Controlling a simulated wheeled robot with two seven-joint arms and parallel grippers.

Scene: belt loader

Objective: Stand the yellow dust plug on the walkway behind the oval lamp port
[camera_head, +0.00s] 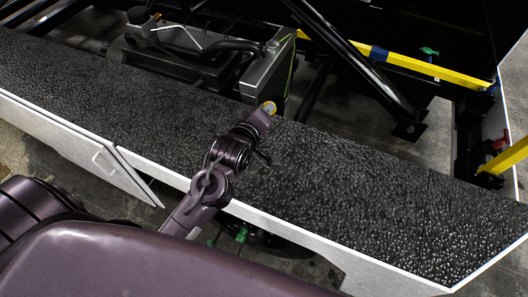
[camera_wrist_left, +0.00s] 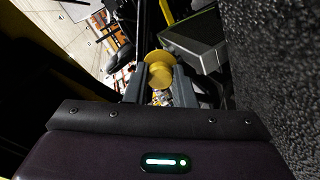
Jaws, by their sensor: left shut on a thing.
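The walkway (camera_wrist_left: 285,70) fills the right side of that view. I cannot make out the oval lamp port in either view. My right gripper is not in view.
Dark machinery (camera_head: 265,75) stands just beyond the walkway's far edge, close to my left gripper. A thick black strut (camera_head: 350,55) and a yellow bar (camera_head: 430,67) lie further right. The walkway's left and right stretches look clear. A white side panel (camera_head: 80,150) runs along its near edge.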

